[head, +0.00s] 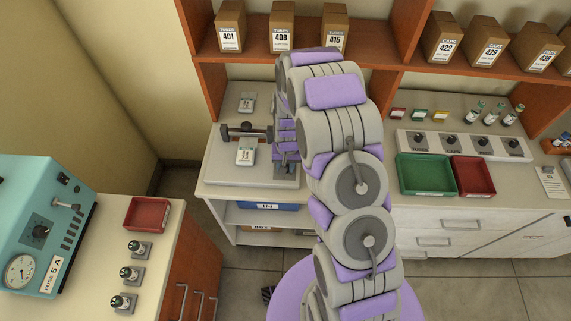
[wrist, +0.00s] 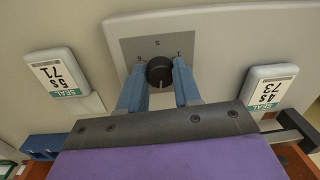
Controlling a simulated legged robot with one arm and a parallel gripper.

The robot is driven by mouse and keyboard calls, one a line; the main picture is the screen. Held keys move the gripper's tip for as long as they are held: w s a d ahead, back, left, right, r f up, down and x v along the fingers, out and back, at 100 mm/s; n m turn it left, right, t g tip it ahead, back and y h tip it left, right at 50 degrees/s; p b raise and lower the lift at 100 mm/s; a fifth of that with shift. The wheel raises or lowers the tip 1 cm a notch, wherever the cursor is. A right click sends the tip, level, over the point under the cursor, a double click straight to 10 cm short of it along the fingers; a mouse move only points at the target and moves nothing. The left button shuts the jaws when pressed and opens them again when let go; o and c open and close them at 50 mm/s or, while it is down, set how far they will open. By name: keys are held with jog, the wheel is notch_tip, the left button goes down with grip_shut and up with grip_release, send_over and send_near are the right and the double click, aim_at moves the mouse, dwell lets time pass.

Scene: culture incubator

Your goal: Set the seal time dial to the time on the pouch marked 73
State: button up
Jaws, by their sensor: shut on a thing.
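The seal time dial (wrist: 160,73) is a round black knob on a grey plate (wrist: 135,47) in the wrist view. A pale pointer mark shows on the knob, and one small figure on the plate reads like a 5; other markings are hidden. My gripper (wrist: 159,79) has its blue fingers on both sides of the knob, shut on it. The pouch marked 73 (wrist: 268,88) lies to the right, upside down in view, and reads SEAL 4s. The pouch marked 71 (wrist: 54,74) lies to the left and reads SEAL 5s. My arm hides the dial in the head view.
In the head view, a dark bar (head: 245,131) stands over the pale sealer base (head: 225,170). Shelves with numbered boxes (head: 282,27) are behind. Green (head: 427,190) and red trays are at right. A teal machine (head: 38,225) stands at left.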

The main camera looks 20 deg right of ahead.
jog(key=shift+w+r+m+p, duration=0.1)
jog(key=shift+w+m+p, duration=0.1)
jog(key=shift+m, duration=0.55)
jog(key=shift+w+r+m+p, duration=0.1)
jog(key=shift+m+p, duration=0.05)
jog(key=shift+m, duration=0.6)
jog(key=o, duration=0.9)
jog(key=shift+f, duration=0.15)
jog(key=shift+o, duration=0.8)
jog(key=shift+s, duration=0.15)
notch_tip(320, 180, up, 17)
jog(key=shift+s+d, duration=0.2)
jog(key=shift+d, duration=0.1)
